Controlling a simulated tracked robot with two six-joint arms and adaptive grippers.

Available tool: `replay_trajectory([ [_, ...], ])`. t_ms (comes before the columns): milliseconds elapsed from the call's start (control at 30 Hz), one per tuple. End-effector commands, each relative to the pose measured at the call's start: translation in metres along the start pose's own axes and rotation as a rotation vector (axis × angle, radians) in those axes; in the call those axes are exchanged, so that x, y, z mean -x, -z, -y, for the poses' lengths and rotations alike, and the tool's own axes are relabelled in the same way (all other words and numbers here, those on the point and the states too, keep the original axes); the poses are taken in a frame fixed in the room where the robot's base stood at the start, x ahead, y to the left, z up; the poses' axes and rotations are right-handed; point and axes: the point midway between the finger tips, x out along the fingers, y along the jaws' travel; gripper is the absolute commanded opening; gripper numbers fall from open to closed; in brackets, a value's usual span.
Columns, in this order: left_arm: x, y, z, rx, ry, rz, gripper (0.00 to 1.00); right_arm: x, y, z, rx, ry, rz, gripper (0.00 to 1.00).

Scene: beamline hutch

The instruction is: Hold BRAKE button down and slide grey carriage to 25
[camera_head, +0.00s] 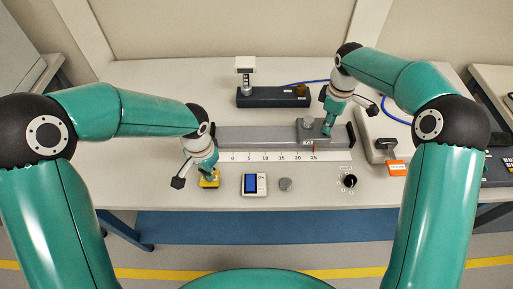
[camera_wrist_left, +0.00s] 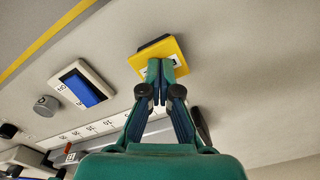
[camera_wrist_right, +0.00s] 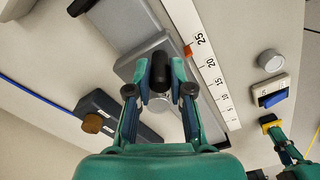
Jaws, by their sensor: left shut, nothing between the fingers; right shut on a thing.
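The yellow BRAKE button box (camera_head: 209,182) sits on the table in front of the rail's left end. My left gripper (camera_head: 210,172) is shut and empty, its tips down at the top of the box; the left wrist view also shows the box (camera_wrist_left: 168,57). The fingers cover the button, so I cannot tell how far down it is. The grey carriage (camera_head: 302,139) is near the right end of the rail, its red pointer (camera_head: 314,148) close to the 25 mark. My right gripper (camera_wrist_right: 160,75) is shut on the carriage's black handle (camera_wrist_right: 160,68).
The white scale (camera_head: 265,157) runs along the rail's front. A dark instrument base (camera_head: 272,98) stands behind. An orange-tagged device (camera_head: 396,168) is at right.

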Motion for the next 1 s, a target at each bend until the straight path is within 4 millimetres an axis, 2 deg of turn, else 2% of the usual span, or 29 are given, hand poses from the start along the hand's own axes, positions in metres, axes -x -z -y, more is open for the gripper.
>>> replay_trajectory([
  [33, 0.000, 0.000, 0.000, 0.000, 0.000, 0.000, 0.00, 0.002, 0.000, -0.002, -0.001, -0.007, -0.003, 0.22],
  [200, 0.000, 0.000, 0.000, 0.000, 0.000, 0.000, 0.00, 0.001, 0.000, -0.001, -0.001, -0.004, -0.002, 0.50],
  [567, 0.000, 0.000, 0.000, 0.000, 0.000, 0.000, 0.00, 0.002, 0.000, 0.000, 0.000, -0.002, -0.001, 0.50],
  [1000, 0.000, 0.000, 0.000, 0.000, 0.000, -0.001, 0.00, 0.035, 0.001, -0.001, -0.001, -0.003, -0.002, 0.50],
])
